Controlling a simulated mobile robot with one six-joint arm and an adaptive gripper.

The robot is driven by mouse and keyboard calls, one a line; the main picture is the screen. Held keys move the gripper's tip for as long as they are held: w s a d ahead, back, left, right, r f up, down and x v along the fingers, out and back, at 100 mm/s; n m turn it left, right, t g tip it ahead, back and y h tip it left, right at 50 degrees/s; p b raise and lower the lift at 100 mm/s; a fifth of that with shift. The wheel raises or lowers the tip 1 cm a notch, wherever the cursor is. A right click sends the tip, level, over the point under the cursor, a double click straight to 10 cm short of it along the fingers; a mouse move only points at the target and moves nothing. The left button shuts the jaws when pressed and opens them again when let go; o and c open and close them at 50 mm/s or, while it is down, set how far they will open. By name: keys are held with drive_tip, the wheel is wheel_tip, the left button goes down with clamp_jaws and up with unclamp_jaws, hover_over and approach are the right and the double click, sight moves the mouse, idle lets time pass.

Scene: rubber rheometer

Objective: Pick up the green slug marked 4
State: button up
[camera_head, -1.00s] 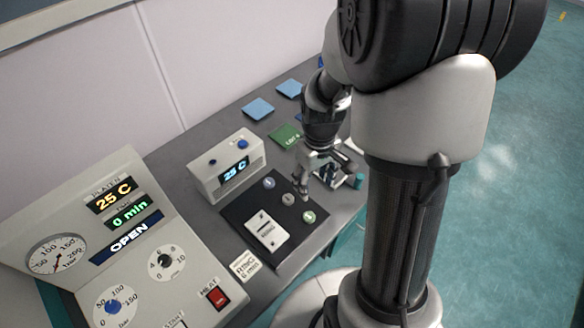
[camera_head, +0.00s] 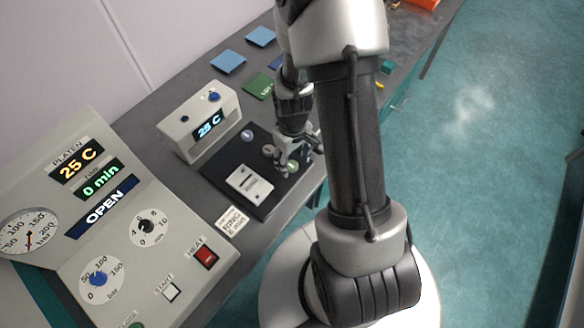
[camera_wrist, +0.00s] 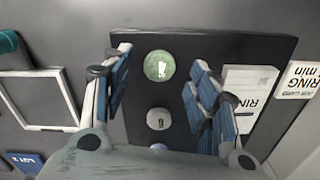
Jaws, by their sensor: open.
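The green slug (camera_wrist: 158,66) is a round disc with a white mark that I cannot read surely. It lies on the black mat (camera_wrist: 215,42), at the far end of a row with a grey slug (camera_wrist: 158,118) and a bluish slug (camera_wrist: 160,147). My gripper (camera_wrist: 160,62) is open and empty, its blue-padded fingers on either side of the green slug in the wrist view. In the head view my gripper (camera_head: 286,168) is low over the mat, beside the green slug (camera_head: 293,167), which it partly covers. I cannot tell whether the fingers touch the mat.
A white RING plate (camera_wrist: 247,92) lies on the mat near one finger. A white frame (camera_wrist: 68,96) and a teal object (camera_wrist: 8,42) are on the other side.

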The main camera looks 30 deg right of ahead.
wheel_tip(320, 180, down, 2)
drive_tip(key=shift+f, duration=0.15)
drive_tip(key=c, duration=0.9)
